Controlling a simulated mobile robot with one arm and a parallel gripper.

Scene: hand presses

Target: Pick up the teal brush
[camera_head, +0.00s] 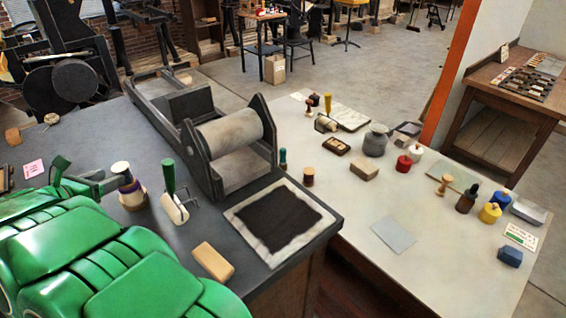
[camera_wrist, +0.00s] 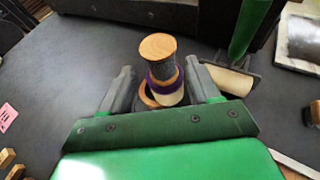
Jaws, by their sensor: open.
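A green-handled roller (camera_head: 169,177) stands right of my gripper. The roller press (camera_head: 230,140) rises between my gripper and the teal item. A wooden cylinder (camera_head: 308,177) stands close beside the teal item. A tan block (camera_head: 213,261) and framed black slab (camera_head: 281,222) lie in front.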

